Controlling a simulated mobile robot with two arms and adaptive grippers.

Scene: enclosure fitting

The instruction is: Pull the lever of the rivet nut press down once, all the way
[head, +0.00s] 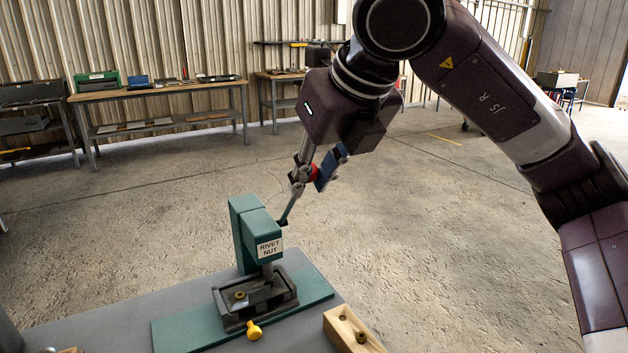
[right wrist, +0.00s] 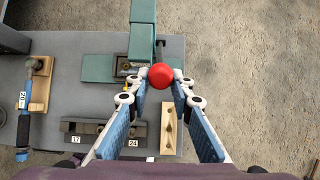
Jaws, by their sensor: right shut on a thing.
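The green rivet nut press (head: 245,232) stands on the table, with a "RIVET NUT" label on its head. Its lever (head: 289,208) slants up and to the right from the back of the head and ends in a red knob (head: 313,171). My right gripper (head: 309,175) is shut on the knob, a finger on each side. In the right wrist view the red knob (right wrist: 161,76) sits between the fingertips. Under the press head is a dark fixture (head: 228,310) with a brass-coloured round part and a yellow knob (head: 254,331). My left gripper is not in view.
A wooden block (head: 340,322) lies right of the press base. The right wrist view shows a dark rail (right wrist: 82,127) with number labels and a blue-handled tool (right wrist: 23,130) on the grey table (right wrist: 85,100). Workbenches (head: 160,92) stand far back; the floor behind the press is clear.

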